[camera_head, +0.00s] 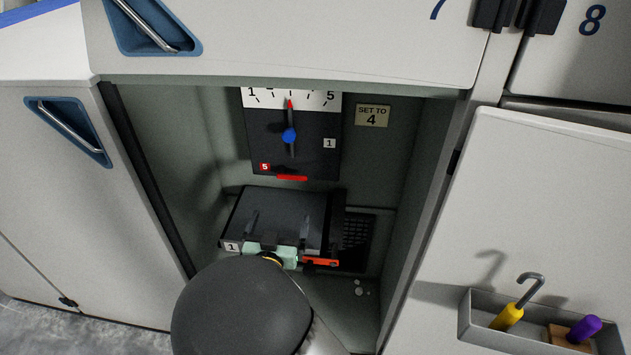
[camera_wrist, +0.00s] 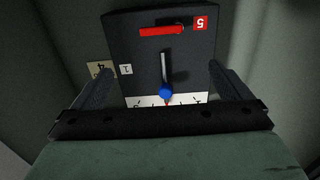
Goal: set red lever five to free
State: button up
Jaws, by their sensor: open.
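Red lever five (camera_head: 291,178) is a short red bar lying about level at the bottom of a dark panel (camera_head: 265,150) inside an open cabinet bay. A red tag "5" (camera_head: 264,167) is at its left end. In the wrist view, which is upside down, the lever (camera_wrist: 161,30) shows whole, beside its tag (camera_wrist: 200,22). No "free" marking is readable. My gripper (camera_head: 278,222) is in front of and below the panel in the head view, fingers apart and empty. In the wrist view the fingers (camera_wrist: 160,82) stand either side of the panel's dial end, apart from the lever.
Above the lever are a blue knob (camera_head: 290,136) with a pointer and a white scale (camera_head: 315,98). A "SET TO 4" plate (camera_head: 372,116) is right of the panel. A dark box (camera_head: 275,205) and an orange-red handle (camera_head: 321,262) are low in the bay. Bay walls close in both sides.

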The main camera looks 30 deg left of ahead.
aim_at(292, 177)
jog(key=b+x, duration=0.1)
jog(key=x, duration=1.6)
jog(key=shift+w+a, duration=0.1)
jog(key=shift+a, duration=0.15)
jog(key=shift+f, duration=0.1)
jog(key=c, duration=1.3)
jog(key=shift+f, duration=0.1)
